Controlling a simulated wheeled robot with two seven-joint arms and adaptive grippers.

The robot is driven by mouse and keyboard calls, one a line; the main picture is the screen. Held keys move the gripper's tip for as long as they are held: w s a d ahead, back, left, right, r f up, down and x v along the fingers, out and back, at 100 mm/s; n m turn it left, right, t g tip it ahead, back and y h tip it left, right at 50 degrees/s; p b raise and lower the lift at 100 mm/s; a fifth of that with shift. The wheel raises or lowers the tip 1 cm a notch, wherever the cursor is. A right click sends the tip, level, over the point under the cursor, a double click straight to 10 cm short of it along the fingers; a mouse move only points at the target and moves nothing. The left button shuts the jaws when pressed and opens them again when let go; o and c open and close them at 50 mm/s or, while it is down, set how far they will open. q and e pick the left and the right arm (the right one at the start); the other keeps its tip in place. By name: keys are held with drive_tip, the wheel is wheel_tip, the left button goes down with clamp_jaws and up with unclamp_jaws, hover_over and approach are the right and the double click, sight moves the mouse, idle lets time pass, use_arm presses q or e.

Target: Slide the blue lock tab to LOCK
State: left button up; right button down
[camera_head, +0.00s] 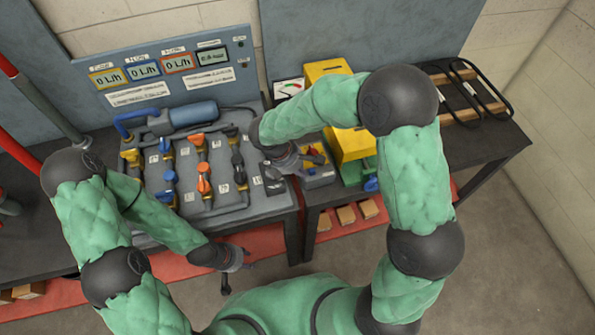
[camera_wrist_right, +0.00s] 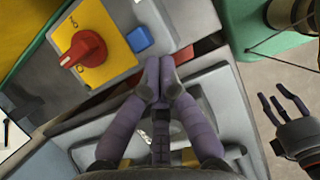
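The blue lock tab (camera_wrist_right: 139,39) shows in the right wrist view as a small blue block at the edge of a yellow plate (camera_wrist_right: 92,50) with a red rotary knob (camera_wrist_right: 82,49). No lettering by the tab can be read. My right gripper (camera_wrist_right: 159,66) has its fingers together, with nothing visible between them; the tips are just below and right of the tab, seemingly apart from it. In the head view my right gripper (camera_head: 292,163) is beside the small box (camera_head: 318,180) with the knob. My left gripper (camera_head: 240,262) hangs in front of the bench, fingers spread and empty in the wrist view (camera_wrist_right: 278,100).
A panel with valves (camera_head: 205,180) and displays stands left of the box. Yellow cases (camera_head: 352,145) and a green item (camera_head: 350,172) are close on its right. Wooden blocks (camera_head: 346,214) lie on the lower shelf. The floor in front is clear.

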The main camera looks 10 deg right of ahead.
sight(311, 171)
drive_tip(key=shift+w+d+p, duration=0.1)
drive_tip(key=shift+d+p, duration=0.2)
drive_tip(key=shift+d, duration=1.6)
use_arm(q)
drive_tip(key=shift+r, duration=0.3)
use_arm(e)
drive_tip(key=shift+a, duration=0.1)
drive_tip(key=shift+a, duration=0.3)
use_arm(q)
drive_tip(key=p+v, duration=0.1)
drive_tip(key=v, duration=0.1)
drive_tip(key=p+v, duration=0.1)
drive_tip(key=p, duration=0.1)
drive_tip(key=shift+a+r, duration=0.3)
drive_tip(key=shift+a, duration=0.15)
use_arm(e)
drive_tip(key=a+r, duration=0.7)
drive_tip(key=r, duration=0.2)
drive_tip(key=shift+r, duration=0.15)
drive_tip(key=shift+a, duration=0.1)
